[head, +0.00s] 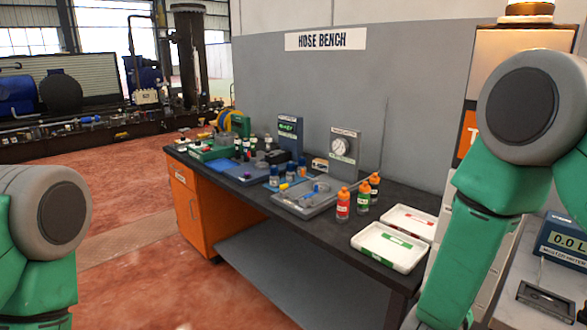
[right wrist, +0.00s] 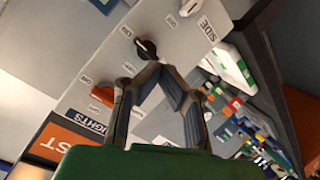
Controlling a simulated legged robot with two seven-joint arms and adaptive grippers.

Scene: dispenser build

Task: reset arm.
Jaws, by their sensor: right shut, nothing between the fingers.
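My right gripper (right wrist: 158,70) shows in the right wrist view with its two fingers meeting at the tips, shut and empty. Its tips appear in front of a pale panel (right wrist: 85,40), just below a black rotary knob (right wrist: 146,47); I cannot tell whether they touch it. An orange switch (right wrist: 103,95) sits on the panel left of the fingers. In the head view my green right arm is raised at the right, with its gripper out of view. My left arm shows at the lower left, and its gripper is not in view.
The hose bench (head: 330,212) holds orange-capped bottles (head: 343,205), a white tray with a green label (head: 362,243), a grey tray (head: 318,208) and a gauge box (head: 344,150). A blue meter (head: 563,246) stands at the right. Red floor (head: 150,285) is clear left of the bench.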

